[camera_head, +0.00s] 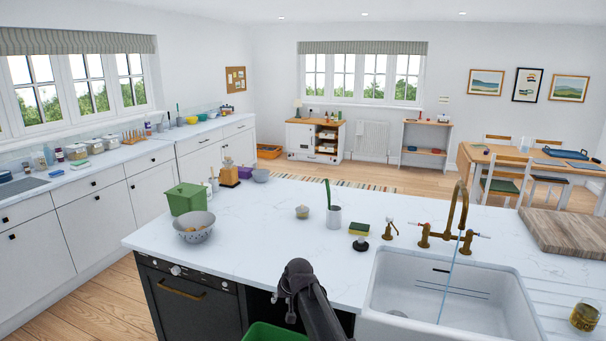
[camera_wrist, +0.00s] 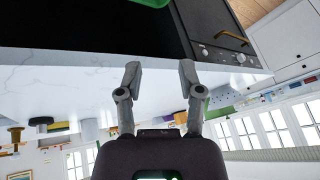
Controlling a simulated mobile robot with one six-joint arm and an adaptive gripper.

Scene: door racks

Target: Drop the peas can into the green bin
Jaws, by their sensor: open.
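My gripper (camera_wrist: 160,72) is open in the wrist view, with nothing between its two fingers. The wrist picture is upside down, and the fingers show against the white island top and its front edge. A green bin (camera_head: 272,333) is partly in view at the bottom of the head view, low in front of the island beside my dark arm. A green edge, likely the same bin, shows at the top of the wrist view (camera_wrist: 150,3). I cannot make out a peas can in either view; the inside of the bin is hidden.
The white island (camera_head: 275,245) holds a lidded green box (camera_head: 186,199), a grey colander (camera_head: 194,228), a sponge (camera_head: 359,229) and a brass tap (camera_head: 457,215). A white sink (camera_head: 440,300) is at right, with a glass jar (camera_head: 585,316) beyond it. A dark oven (camera_head: 190,303) is below.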

